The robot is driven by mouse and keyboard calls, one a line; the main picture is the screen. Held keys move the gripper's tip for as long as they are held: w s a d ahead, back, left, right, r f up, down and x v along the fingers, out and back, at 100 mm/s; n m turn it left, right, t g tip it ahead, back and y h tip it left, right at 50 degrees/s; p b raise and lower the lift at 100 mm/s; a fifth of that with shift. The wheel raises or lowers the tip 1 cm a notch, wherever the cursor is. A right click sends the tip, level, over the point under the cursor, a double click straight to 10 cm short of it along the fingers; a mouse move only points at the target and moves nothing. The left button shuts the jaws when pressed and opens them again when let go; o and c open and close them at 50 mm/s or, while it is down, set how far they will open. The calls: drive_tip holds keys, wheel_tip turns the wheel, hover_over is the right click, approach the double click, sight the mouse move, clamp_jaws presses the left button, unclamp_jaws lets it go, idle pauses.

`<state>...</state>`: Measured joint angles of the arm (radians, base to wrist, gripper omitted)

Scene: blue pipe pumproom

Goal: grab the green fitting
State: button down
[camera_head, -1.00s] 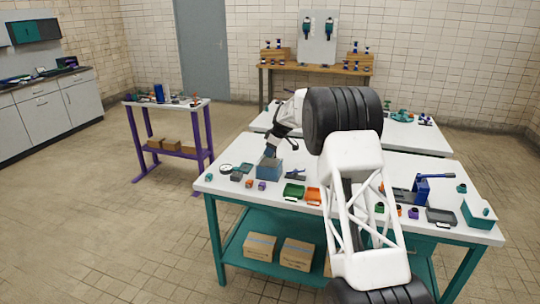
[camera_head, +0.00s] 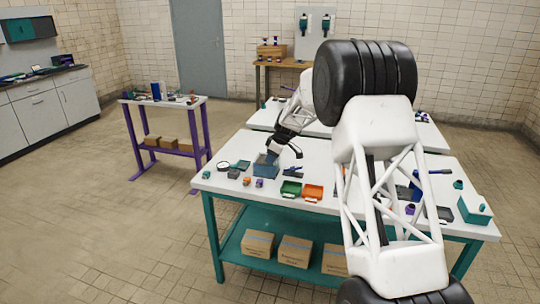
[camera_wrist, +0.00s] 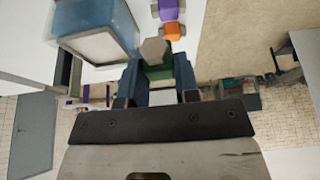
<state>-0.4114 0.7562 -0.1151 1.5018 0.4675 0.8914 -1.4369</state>
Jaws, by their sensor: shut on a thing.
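My gripper (camera_head: 285,150) is over the white table, just right of a blue open bin (camera_head: 264,170) in the head view. In the wrist view my gripper (camera_wrist: 158,82) is shut on the green fitting (camera_wrist: 181,71), which sits between the fingers and has a grey hexagonal end facing the camera. The fitting cannot be made out in the head view. The blue bin (camera_wrist: 117,20) also shows in the wrist view, up and left of the fitting, apart from it.
A green tray (camera_head: 291,188) and an orange tray (camera_head: 313,192) lie at the table's front. Small purple (camera_wrist: 168,10) and orange (camera_wrist: 172,31) parts lie near the bin in the wrist view. A teal box (camera_head: 475,210) stands at the right end.

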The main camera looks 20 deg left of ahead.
drive_tip(key=shift+s+d+r, duration=0.1)
drive_tip(key=shift+s+d, duration=0.25)
drive_tip(key=shift+s, duration=0.4)
drive_tip(key=shift+s+d+r, duration=0.1)
drive_tip(key=shift+s+d, duration=0.3)
drive_tip(key=shift+s, duration=0.35)
drive_tip(key=shift+s+d+r, duration=0.1)
drive_tip(key=shift+s+d, duration=0.25)
drive_tip(key=shift+s, duration=0.4)
